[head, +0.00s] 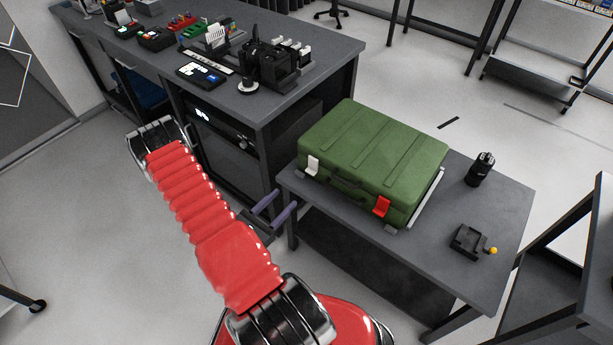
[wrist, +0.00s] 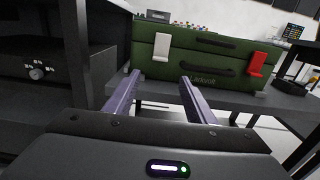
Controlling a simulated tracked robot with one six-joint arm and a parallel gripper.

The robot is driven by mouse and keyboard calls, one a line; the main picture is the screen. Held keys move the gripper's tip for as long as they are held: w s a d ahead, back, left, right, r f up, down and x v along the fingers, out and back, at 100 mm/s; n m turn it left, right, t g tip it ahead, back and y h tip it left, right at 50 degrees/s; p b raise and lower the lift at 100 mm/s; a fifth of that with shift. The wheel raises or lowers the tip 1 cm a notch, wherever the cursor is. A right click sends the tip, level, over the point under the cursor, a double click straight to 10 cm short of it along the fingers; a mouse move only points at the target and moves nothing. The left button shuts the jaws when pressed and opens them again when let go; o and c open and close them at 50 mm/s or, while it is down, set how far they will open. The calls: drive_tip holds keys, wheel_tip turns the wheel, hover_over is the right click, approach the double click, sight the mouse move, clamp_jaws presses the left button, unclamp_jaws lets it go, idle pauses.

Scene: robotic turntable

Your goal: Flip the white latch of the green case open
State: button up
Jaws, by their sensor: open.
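The green case (head: 372,150) lies flat and closed on a low dark table. Its white latch (head: 312,165) is at the left of its front face, and a red latch (head: 381,207) is at the right. In the wrist view the case (wrist: 205,65) is ahead, with the white latch (wrist: 161,46) left of centre and the red latch (wrist: 257,63) to the right. My gripper (head: 277,205) is open and empty, in front of the table edge and apart from the case. Its two purple fingers (wrist: 160,85) point toward the case, below the white latch.
The low table (head: 500,205) also holds a black cylindrical object (head: 481,169) and a small black box with a yellow knob (head: 468,241). A larger bench (head: 330,38) with devices stands at the left, close to my gripper. A frame stands at the far right.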

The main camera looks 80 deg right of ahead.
sight(312, 166)
drive_tip(key=shift+d, duration=0.1)
drive_tip(key=shift+x, duration=6.85)
drive_tip(key=shift+s, duration=0.1)
drive_tip(key=shift+c, duration=0.3)
drive_tip(key=c, duration=1)
